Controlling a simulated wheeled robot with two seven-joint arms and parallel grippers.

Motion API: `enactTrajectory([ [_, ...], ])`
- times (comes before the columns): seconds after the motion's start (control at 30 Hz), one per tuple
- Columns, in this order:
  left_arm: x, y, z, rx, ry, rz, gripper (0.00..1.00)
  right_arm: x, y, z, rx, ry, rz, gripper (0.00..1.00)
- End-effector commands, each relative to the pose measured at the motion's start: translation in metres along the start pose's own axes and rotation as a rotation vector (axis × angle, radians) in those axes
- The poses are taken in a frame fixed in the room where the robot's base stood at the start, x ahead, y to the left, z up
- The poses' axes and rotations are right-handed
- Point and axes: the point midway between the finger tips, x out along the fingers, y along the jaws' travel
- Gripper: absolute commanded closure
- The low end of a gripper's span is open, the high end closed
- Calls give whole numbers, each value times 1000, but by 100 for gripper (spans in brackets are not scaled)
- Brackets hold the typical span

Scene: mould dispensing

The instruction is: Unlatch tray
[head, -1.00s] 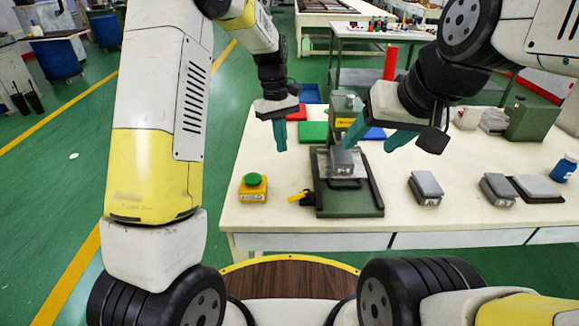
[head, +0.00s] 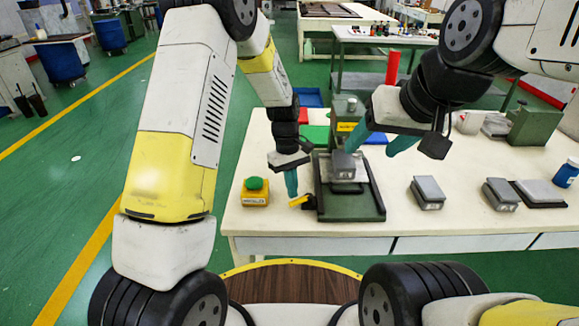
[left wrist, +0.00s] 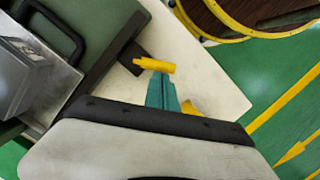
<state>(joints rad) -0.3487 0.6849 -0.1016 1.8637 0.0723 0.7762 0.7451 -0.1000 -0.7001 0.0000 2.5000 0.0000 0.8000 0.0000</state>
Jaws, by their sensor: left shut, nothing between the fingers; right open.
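The dark green tray fixture (head: 350,207) stands on the white table with a grey metal mould block (head: 343,165) on it. A yellow latch handle (head: 300,201) sticks out at its left front edge; it also shows in the left wrist view (left wrist: 155,65). My left gripper (head: 291,194) is shut and empty, its teal fingertips pointing down close beside the latch handle. In the left wrist view the fingertips (left wrist: 160,80) overlap the handle; I cannot tell whether they touch.
A yellow box with a green button (head: 255,190) stands left of the latch. Grey blocks (head: 427,193) sit to the right on the table (head: 400,225). Red, green and blue bins lie behind the fixture. The table's front edge is close to the latch.

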Motion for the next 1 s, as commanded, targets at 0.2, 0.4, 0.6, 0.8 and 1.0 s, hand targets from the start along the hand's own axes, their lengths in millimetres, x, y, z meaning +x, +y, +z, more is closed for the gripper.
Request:
enactTrajectory([
  [0.2, 0, 0, 1, 0, 0, 0, 100, 0, 0, 0, 0, 0, 0, 38],
  [0.4, 0, 0, 1, -7, 0, 1, 100, 0, 0, 0, 0, 0, 0, 38],
  [0.6, 1, -2, 3, -48, 0, 9, 100, 0, 0, 0, 0, 0, 0, 38],
  [0.8, 1, -2, 4, -75, 1, 14, 100, 0, 0, 0, 0, 0, 0, 38],
  [1.0, 1, -2, 6, -108, -1, 21, 100, 0, 0, 0, 0, 0, 0, 38],
])
